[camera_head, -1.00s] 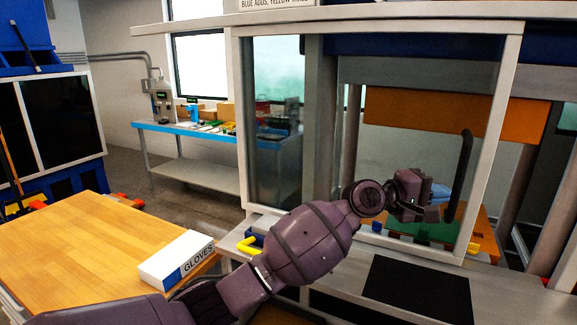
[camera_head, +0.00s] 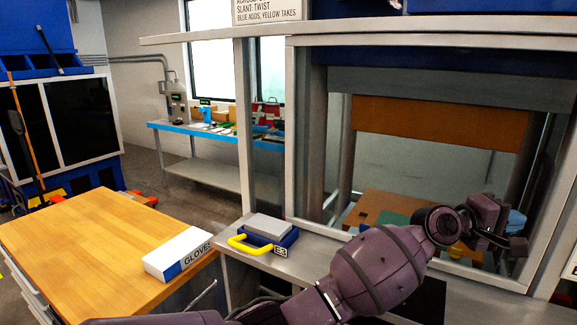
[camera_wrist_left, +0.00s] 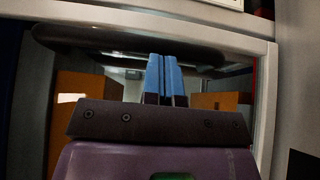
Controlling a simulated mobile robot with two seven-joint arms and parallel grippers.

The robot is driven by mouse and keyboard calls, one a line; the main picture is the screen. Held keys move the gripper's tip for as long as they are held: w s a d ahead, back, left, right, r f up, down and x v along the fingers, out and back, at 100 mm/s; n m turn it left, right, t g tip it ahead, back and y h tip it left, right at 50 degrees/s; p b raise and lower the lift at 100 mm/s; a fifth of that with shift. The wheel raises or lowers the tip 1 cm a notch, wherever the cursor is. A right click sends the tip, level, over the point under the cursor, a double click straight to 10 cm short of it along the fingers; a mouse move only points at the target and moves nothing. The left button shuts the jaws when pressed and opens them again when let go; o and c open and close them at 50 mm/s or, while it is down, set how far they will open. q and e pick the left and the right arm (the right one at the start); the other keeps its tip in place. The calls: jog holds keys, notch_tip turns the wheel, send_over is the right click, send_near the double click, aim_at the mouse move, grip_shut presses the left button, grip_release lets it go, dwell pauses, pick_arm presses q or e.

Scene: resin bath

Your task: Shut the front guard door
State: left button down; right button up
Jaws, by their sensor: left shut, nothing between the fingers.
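The front guard door is a clear pane in a pale frame; its left stile (camera_head: 291,130) shows right of a fixed grey post. The door covers the press opening in the head view. Its dark handle (camera_wrist_left: 120,40) runs across the top of the left wrist view; I cannot make it out clearly in the head view. My left gripper (camera_head: 517,222) is at the door's lower right, in front of the pane. Its blue fingers (camera_wrist_left: 164,80) are shut together and empty, close to the handle; contact cannot be told. My right gripper is not in view.
A blue box with a grey top and yellow handle (camera_head: 240,244) stands on the ledge left of my arm. A gloves box (camera_head: 178,254) lies on the wooden table (camera_head: 85,235). A blue-edged bench (camera_head: 215,170) stands behind. The orange beam (camera_head: 440,120) is behind the pane.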

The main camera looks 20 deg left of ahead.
aim_at(531, 224)
pick_arm(q)
jog(key=d, duration=0.3)
jog(key=shift+s+d, duration=0.1)
jog(key=shift+d, duration=0.15)
jog(key=shift+s+d+r, duration=0.1)
jog(key=shift+s+d, duration=0.05)
jog(key=shift+d, duration=0.05)
